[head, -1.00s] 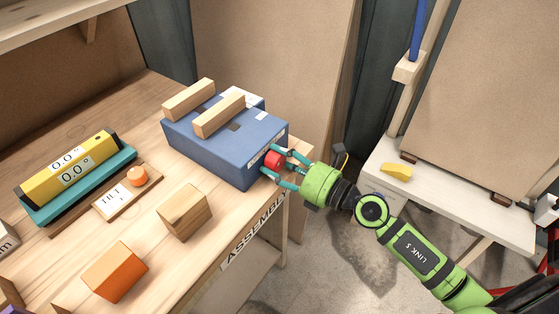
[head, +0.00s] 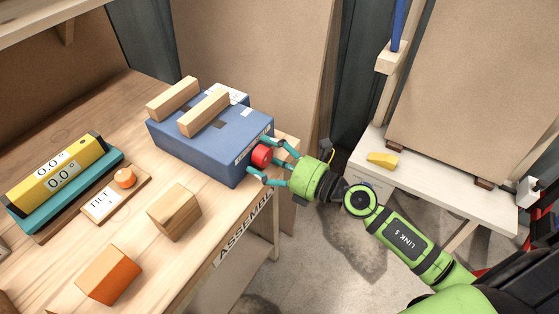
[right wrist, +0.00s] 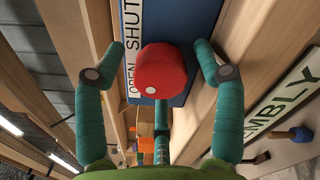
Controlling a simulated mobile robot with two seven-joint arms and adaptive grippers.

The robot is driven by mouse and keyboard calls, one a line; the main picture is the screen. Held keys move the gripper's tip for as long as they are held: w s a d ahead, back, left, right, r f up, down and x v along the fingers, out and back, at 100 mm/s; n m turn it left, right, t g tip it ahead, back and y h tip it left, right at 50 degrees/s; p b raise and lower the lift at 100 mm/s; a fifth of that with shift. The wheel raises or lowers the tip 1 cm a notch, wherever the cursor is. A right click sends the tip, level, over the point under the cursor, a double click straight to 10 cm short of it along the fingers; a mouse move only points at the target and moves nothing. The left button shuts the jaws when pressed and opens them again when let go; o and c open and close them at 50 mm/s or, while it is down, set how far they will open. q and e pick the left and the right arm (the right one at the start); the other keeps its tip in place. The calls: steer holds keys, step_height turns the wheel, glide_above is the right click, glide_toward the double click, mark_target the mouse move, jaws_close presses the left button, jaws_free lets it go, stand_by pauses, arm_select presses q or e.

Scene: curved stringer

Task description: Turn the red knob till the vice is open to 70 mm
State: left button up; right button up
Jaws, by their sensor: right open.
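The vice is a blue box (head: 205,150) at the far end of the bench, with two pale wooden jaws (head: 204,113) on top, parallel and apart. The red knob (head: 261,155) sticks out of its front face. My right gripper (head: 266,159) is open, its teal fingers spread around the knob. In the right wrist view the red knob (right wrist: 160,72) has a white dot low on its face, and the fingers stand clear to left, right and below. A strip beside it (right wrist: 132,45) reads OPEN and SHUT. My left gripper is not in view. I cannot read the jaw gap in millimetres.
A yellow level (head: 58,172) on a teal base, a board with an orange knob (head: 124,178), a wooden block (head: 174,212) and an orange-faced block (head: 108,275) lie on the bench. A white side table (head: 440,190) with a yellow piece stands at the right.

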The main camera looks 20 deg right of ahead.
steer(key=v, duration=1.1)
steer(key=shift+s+d, duration=0.3)
